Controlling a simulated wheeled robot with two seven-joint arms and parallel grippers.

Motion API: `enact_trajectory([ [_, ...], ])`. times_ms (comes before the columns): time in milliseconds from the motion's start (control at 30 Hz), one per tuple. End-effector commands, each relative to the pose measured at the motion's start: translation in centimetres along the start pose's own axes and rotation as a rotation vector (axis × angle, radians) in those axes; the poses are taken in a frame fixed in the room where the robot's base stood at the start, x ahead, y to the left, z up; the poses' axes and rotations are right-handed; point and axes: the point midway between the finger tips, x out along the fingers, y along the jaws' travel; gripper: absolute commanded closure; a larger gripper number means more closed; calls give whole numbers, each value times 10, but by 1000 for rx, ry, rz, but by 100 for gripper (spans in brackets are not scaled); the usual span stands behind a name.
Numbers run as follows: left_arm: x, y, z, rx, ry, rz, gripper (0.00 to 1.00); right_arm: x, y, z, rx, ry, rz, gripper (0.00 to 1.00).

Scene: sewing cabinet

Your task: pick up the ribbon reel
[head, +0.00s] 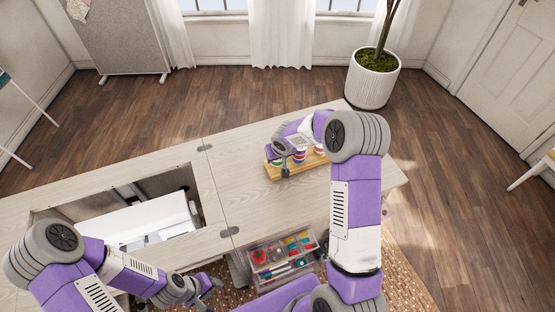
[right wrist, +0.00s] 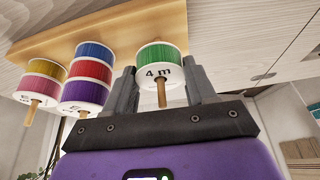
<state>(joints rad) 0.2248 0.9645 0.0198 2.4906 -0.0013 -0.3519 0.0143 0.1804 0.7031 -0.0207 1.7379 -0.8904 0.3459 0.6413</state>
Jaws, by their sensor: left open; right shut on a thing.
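The green ribbon reel (right wrist: 162,60), with a white "4 m" face, sits between the two fingers of my right gripper (right wrist: 163,88) in the right wrist view, and the gripper is shut on it. A wooden peg passes through the reel. I cannot tell whether it touches the wooden rack (right wrist: 120,22). In the head view my right gripper (head: 284,163) is at the rack's left end, partly hidden by my arm. My left gripper (head: 207,291) is open and empty, low near the cabinet's front.
Other reels stand stacked on neighbouring pegs: blue (right wrist: 95,50) over red and purple, and yellow (right wrist: 45,69) over pink. The cabinet top (head: 250,200) is clear around the rack. A sewing machine (head: 140,215) lies in the left opening. A clear organiser box (head: 283,258) is at the front.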

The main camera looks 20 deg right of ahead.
Motion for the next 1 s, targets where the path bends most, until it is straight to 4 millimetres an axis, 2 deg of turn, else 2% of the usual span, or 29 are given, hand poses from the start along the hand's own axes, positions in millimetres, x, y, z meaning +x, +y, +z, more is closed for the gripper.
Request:
enact_trajectory([
  [100, -6, 2, 0, 0, 0, 0, 57, -24, 0, -11, 2, 4, 0, 74],
  [600, -22, 8, 1, 0, 0, 0, 57, -112, 0, -47, 1, 3, 0, 74],
  [800, -25, 9, 1, 0, 0, 0, 57, -132, 0, -55, 0, 0, 0, 74],
  [1000, -25, 10, 1, 0, 0, 0, 57, -137, 0, -57, 0, 0, -1, 74],
])
